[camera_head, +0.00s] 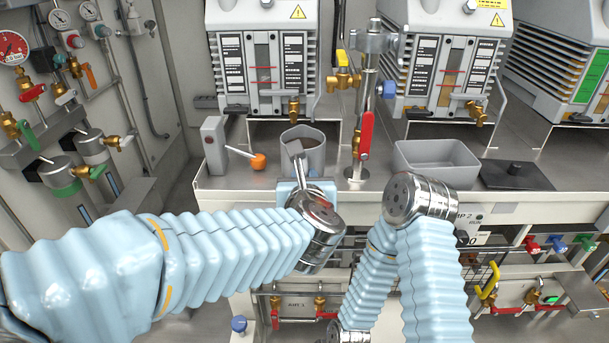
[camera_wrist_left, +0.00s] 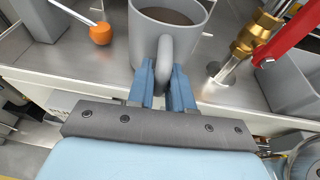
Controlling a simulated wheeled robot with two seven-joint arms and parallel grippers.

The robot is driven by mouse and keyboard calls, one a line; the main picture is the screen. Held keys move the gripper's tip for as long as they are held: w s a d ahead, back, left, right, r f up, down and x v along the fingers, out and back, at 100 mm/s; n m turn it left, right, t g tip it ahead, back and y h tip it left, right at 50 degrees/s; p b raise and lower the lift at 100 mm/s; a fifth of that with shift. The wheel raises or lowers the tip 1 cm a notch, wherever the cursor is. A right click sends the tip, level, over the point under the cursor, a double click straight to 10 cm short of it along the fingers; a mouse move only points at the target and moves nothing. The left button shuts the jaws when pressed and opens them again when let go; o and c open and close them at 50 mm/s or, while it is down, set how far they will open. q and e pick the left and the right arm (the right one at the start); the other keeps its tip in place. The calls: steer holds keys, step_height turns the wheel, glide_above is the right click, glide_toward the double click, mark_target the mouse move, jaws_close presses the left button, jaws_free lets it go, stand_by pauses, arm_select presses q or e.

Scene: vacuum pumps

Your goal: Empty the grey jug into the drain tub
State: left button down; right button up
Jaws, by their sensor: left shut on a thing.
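The grey jug (camera_head: 308,156) is upright at the bench's front edge, with dark brown liquid inside. In the left wrist view the jug (camera_wrist_left: 190,40) shows its handle toward me. My left gripper (camera_wrist_left: 163,88) is shut on the jug's handle, one blue finger on each side. In the head view my left wrist hides part of this grip. I cannot tell whether the jug's base touches the bench. The drain tub (camera_head: 437,178), an open grey box, stands right of the jug, beyond a pipe. My right arm is folded at the right; its gripper is out of view.
A vertical metal pipe with a red lever (camera_head: 366,135) stands between jug and tub. A grey block with an orange-knobbed lever (camera_head: 258,161) is left of the jug. A dark flat plate (camera_head: 515,174) lies right of the tub. Pumps (camera_head: 262,55) stand behind.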

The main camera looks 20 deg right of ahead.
arm_select(q)
steer(key=shift+s+a, duration=0.1)
steer(key=shift+s, duration=0.25)
steer(key=shift+r, duration=0.15)
steer(key=shift+r+p, duration=2.65)
steer(key=shift+r, duration=1.25)
